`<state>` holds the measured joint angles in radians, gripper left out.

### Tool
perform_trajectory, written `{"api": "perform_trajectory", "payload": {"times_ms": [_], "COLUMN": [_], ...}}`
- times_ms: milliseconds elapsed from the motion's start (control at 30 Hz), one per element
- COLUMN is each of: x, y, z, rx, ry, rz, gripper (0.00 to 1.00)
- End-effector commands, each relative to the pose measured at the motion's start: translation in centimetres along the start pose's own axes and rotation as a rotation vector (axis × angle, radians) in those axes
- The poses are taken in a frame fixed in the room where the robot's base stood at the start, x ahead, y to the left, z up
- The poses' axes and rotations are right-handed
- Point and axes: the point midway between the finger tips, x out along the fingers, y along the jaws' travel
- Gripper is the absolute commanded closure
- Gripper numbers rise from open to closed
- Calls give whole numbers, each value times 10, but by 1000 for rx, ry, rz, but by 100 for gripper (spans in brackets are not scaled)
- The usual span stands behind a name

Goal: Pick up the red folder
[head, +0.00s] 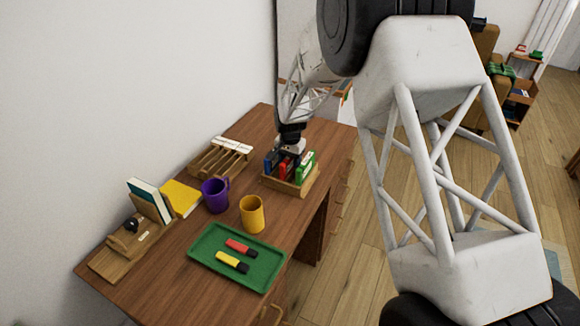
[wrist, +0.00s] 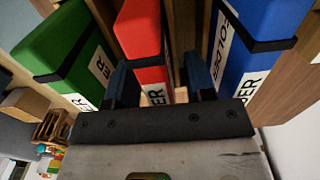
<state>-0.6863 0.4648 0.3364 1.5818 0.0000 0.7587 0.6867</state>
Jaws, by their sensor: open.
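The red folder (wrist: 143,35) stands upright between a green folder (wrist: 65,50) and a blue folder (wrist: 250,50) in the wrist view. In the head view the red folder (head: 284,168) stands in a wooden holder (head: 300,190) on the desk, partly hidden under my gripper. My gripper (wrist: 160,85) is open, with one dark finger on each side of the red folder's near end. From the head it shows (head: 288,150) above the folders. I cannot tell whether the fingers touch the folder.
The blue folder (head: 271,161) and green folder (head: 306,167) stand close on either side. A yellow mug (head: 252,214), purple mug (head: 214,195) and green tray (head: 211,254) with two markers are on the desk (head: 155,275). A wooden rack (head: 218,158) stands near the wall.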

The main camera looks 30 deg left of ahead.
Motion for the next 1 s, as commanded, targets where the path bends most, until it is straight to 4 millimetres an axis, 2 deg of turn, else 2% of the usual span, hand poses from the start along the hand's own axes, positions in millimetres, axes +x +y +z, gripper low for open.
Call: {"api": "perform_trajectory", "payload": {"times_ms": [133,167,467,767,1000], "x": [0,0,0,-1,-14], "y": [0,0,0,0,0], "z": [0,0,0,0,0], "rx": [0,0,0,0,0], "ry": [0,0,0,0,2], "rz": [0,0,0,0,-2], "gripper": [51,54,100,100,100]}}
